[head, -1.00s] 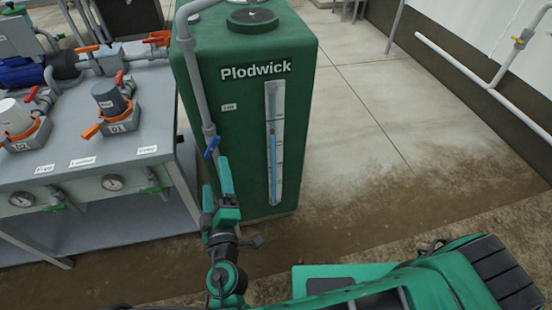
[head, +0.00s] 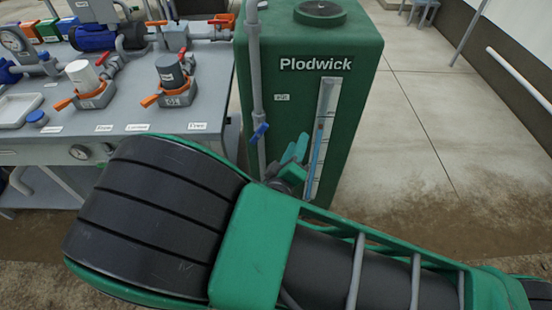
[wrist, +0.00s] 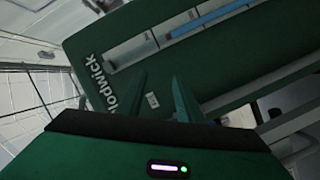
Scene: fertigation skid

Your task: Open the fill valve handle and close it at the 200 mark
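The fill valve handle (head: 260,132) is a small blue lever on the grey vertical pipe (head: 255,70) at the tank's left front edge; it sits at a slant. The green Plodwick tank (head: 285,100) carries a pale level gauge (head: 330,95) with a blue column, also seen in the wrist view (wrist: 205,20). The gauge numbers are unreadable. My gripper (head: 295,152) is right of the handle, apart from it, in front of the tank. In the wrist view its two fingers (wrist: 158,95) are spread, with nothing between them. The handle is not identifiable there.
A grey bench (head: 140,112) with orange-handled valves and a gauge (head: 80,152) stands left of the tank. Concrete floor (head: 420,120) is open to the right. A white pipe (head: 520,77) runs along the right wall. My arm hides the lower foreground.

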